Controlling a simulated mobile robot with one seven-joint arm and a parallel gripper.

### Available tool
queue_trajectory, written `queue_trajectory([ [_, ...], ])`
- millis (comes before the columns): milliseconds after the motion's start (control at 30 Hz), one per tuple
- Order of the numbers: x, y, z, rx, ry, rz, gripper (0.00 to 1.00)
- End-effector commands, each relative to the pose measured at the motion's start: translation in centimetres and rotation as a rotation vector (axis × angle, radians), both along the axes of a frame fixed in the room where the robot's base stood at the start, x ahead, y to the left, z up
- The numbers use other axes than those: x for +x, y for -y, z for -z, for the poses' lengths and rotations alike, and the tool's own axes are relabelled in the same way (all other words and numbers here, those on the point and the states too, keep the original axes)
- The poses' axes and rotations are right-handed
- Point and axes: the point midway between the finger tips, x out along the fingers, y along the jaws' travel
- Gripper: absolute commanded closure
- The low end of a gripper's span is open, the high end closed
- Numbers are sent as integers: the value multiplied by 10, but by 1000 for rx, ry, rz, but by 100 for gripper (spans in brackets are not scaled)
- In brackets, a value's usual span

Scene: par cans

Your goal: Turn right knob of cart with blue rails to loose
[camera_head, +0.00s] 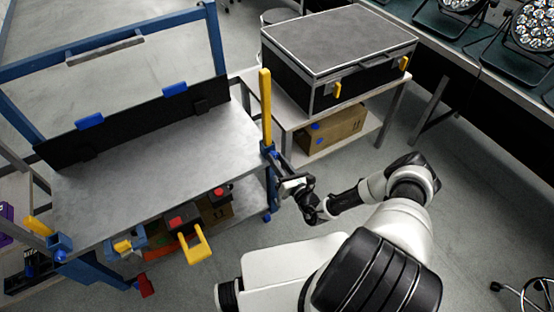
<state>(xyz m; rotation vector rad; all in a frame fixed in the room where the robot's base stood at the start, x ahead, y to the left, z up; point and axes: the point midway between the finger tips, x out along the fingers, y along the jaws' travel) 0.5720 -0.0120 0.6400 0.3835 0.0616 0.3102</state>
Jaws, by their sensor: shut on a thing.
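The cart with blue rails (130,165) stands at the left, with a grey top and blue posts. An upright yellow bar (265,105) rises at its front right corner, above a blue bracket. My gripper (281,170) is at that corner, just below the bracket and against its right side. It is shut on the right knob, which is mostly hidden by the fingers. The knob's setting cannot be read. At the front left corner, a blue bracket (61,243) carries a yellow bar (38,225) that is tilted down.
A black flight case (335,55) sits on a grey table behind my gripper, with a cardboard box (335,132) on the shelf below. Par cans (535,30) line a bench at upper right. Open floor lies at right.

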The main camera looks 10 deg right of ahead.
Motion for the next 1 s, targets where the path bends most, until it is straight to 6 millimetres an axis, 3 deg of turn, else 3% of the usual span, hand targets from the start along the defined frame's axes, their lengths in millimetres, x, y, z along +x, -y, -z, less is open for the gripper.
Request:
queue_trajectory([
  [400,0,2,0,-7,4,3,96],
  [433,0,2,0,-7,4,3,71],
  [533,0,1,0,-7,2,2,55],
  [1000,-1,4,0,-7,2,-3,55],
])
